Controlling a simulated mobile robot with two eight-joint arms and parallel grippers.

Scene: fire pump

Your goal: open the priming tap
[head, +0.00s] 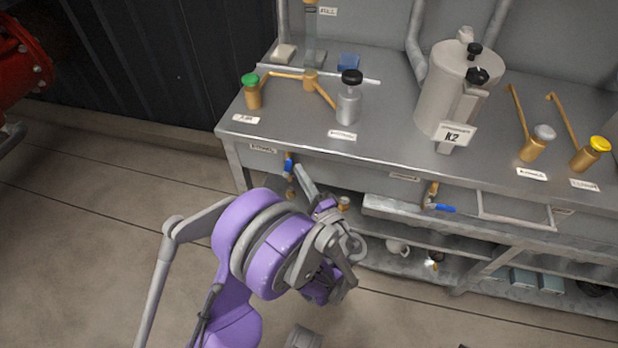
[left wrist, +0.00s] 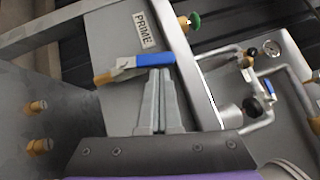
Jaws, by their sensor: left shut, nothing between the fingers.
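The priming tap has a blue lever (head: 289,166) and hangs under the bench's front edge at its left end in the head view. In the left wrist view its blue lever (left wrist: 155,60) lies across the picture beside a PRIME label (left wrist: 144,30), with the brass body (left wrist: 104,78) at its left end. My left gripper (head: 301,170) is just right of the lever in the head view. In the left wrist view its shut, empty fingers (left wrist: 160,72) point at the lever's edge; whether they touch it I cannot tell. My right gripper is not in view.
The grey bench (head: 390,148) carries a green-capped fitting (head: 251,90), a black-capped fitting (head: 349,95) and a large pump body (head: 452,90). Another blue-handled tap (head: 438,207) hangs farther right. A lower shelf (head: 420,262) runs beneath.

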